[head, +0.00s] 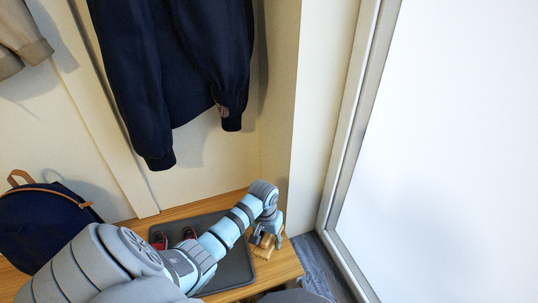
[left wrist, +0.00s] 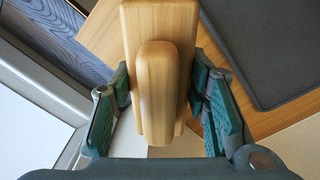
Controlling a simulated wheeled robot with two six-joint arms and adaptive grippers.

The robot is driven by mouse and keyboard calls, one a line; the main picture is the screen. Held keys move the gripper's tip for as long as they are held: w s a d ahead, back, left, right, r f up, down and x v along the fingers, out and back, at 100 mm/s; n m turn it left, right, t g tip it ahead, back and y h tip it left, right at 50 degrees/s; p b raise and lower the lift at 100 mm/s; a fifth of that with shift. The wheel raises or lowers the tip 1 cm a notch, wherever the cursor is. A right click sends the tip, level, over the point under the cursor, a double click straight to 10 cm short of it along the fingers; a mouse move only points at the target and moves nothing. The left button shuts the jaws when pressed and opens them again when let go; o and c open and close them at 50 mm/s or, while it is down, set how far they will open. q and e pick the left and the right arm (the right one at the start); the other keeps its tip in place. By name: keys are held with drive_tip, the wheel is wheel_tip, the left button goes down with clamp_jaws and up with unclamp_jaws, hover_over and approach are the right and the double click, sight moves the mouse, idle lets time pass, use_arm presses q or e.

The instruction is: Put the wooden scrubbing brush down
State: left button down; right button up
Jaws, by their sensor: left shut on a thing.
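The wooden scrubbing brush (head: 262,248) is a light brown block with a raised rounded grip, at the right end of the wooden bench (head: 285,267). My left gripper (head: 268,234) is around it from above. In the left wrist view the brush (left wrist: 158,42) stands between the green-padded fingers of the left gripper (left wrist: 162,112), which is shut on it. The brush's underside is hidden, so I cannot tell whether it touches the bench. My right gripper is in neither view.
A dark grey mat (head: 232,272) lies on the bench left of the brush, with red-and-dark shoes (head: 190,233) on it. A navy backpack (head: 45,222) sits at the left. A navy jacket (head: 180,60) hangs above. The bench's right edge is close to the brush.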

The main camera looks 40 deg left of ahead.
sight(266, 234)
use_arm(q)
wheel_tip(266, 234, down, 3)
drive_tip(key=shift+f+b, duration=0.1)
drive_tip(key=shift+b, duration=0.35)
wheel_tip(266, 234, down, 4)
drive_tip(key=shift+f+b, duration=0.1)
drive_tip(key=shift+b, duration=1.15)
drive_tip(key=shift+r, duration=0.2)
drive_tip(key=c, duration=1)
unclamp_jaws()
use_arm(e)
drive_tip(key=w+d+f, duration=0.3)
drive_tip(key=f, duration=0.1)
use_arm(q)
drive_tip(key=shift+o, duration=0.4)
drive_tip(key=r+p, duration=0.2)
drive_tip(key=r, duration=0.1)
drive_tip(key=r+p, duration=0.2)
drive_tip(key=r, duration=0.2)
drive_tip(key=r+p, duration=0.3)
drive_tip(key=r, duration=0.1)
drive_tip(key=shift+s+a+r, duration=0.2)
drive_tip(key=shift+s, duration=0.05)
drive_tip(key=shift+r, duration=0.4)
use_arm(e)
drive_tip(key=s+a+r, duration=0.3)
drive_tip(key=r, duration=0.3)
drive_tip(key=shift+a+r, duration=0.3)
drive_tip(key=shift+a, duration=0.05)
